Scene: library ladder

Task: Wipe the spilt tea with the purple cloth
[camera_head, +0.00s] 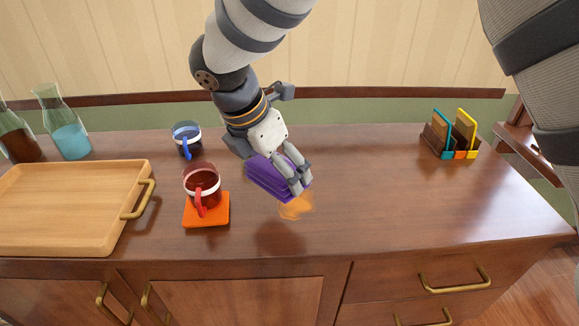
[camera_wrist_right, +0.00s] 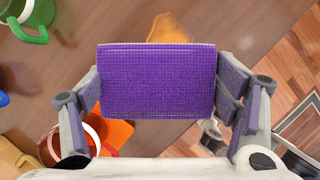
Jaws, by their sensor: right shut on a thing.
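The purple cloth (camera_head: 266,180) is a folded, block-like pad. My right gripper (camera_head: 299,181) is shut on it. In the right wrist view the cloth (camera_wrist_right: 157,82) is pinched between the two fingers. The cloth appears held a little above the brown cabinet top, with a dark shadow in front of it. The spilt tea (camera_head: 297,207) is an orange-brown patch on the wood, just below and right of the cloth, partly hidden by it. The spill also shows beyond the cloth's upper edge in the right wrist view (camera_wrist_right: 168,28). My left gripper is not in view.
A red mug (camera_head: 202,184) stands on an orange coaster (camera_head: 207,215) to the left. A blue-handled mug (camera_head: 187,140), wooden tray (camera_head: 70,210) and glass carafes (camera_head: 68,130) are farther left. A green-handled mug (camera_wrist_right: 32,20) shows at the wrist view's corner. A card holder (camera_head: 450,140) stands right.

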